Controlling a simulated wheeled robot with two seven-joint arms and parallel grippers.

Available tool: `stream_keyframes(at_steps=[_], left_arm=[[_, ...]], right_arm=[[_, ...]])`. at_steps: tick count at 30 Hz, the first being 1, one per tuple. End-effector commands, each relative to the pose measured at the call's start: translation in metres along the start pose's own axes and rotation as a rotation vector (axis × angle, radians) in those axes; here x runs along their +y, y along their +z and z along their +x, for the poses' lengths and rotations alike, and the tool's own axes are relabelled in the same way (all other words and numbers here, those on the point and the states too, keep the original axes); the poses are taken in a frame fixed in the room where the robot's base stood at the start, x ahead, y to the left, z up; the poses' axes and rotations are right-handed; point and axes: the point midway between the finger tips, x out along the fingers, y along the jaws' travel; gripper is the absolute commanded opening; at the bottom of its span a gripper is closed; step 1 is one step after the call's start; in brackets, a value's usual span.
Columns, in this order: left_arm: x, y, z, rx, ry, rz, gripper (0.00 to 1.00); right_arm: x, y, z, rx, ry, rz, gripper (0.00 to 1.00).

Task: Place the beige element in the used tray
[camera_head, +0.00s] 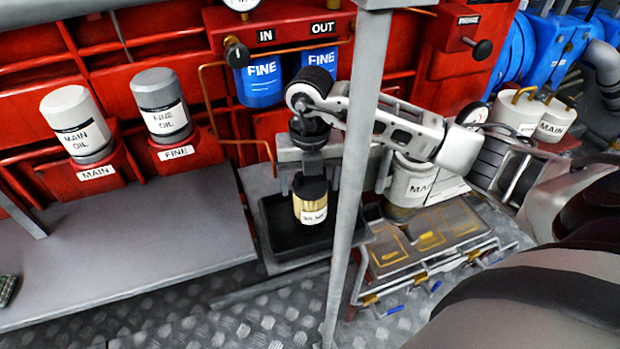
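The beige element (310,207) is a short upright cylinder with a dark top and a white label. It shows over the black tray (266,235); whether it rests in it or hangs above it is unclear. My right gripper (310,180) points down over the element, its fingers around the upper part. I can read no "used" label on the black tray or on the grey tray with yellow-outlined areas (392,268) to the right. My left gripper is not in view.
A slanted grey pole (352,190) stands in front of my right arm. MAIN OIL (76,120) and FINE OIL (162,102) canisters stand on red brackets. Blue FINE filters (259,82) hang behind. A MAIN canister (410,184) stands beside the pole. The grey bench (130,250) is largely clear.

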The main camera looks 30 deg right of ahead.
Motion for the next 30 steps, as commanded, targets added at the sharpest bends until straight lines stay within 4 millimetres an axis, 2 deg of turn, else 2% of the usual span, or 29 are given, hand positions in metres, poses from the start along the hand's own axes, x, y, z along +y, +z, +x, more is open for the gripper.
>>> stream_keyframes(at_steps=[8, 12, 17, 24, 30], left_arm=[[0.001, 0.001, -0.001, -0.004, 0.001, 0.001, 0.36], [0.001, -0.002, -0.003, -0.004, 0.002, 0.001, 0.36], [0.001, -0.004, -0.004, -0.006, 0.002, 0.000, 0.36], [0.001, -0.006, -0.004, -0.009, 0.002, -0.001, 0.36], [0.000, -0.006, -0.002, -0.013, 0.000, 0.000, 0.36]], right_arm=[[0.000, 0.000, -0.001, 0.000, -0.001, 0.000, 0.83], [0.000, 0.000, -0.009, -0.001, 0.001, 0.000, 0.83], [0.000, 0.001, -0.038, -0.003, 0.002, 0.000, 0.83], [0.000, 0.001, -0.090, -0.004, 0.001, 0.001, 0.83], [0.000, 0.000, -0.116, -0.001, 0.000, 0.001, 0.83]])
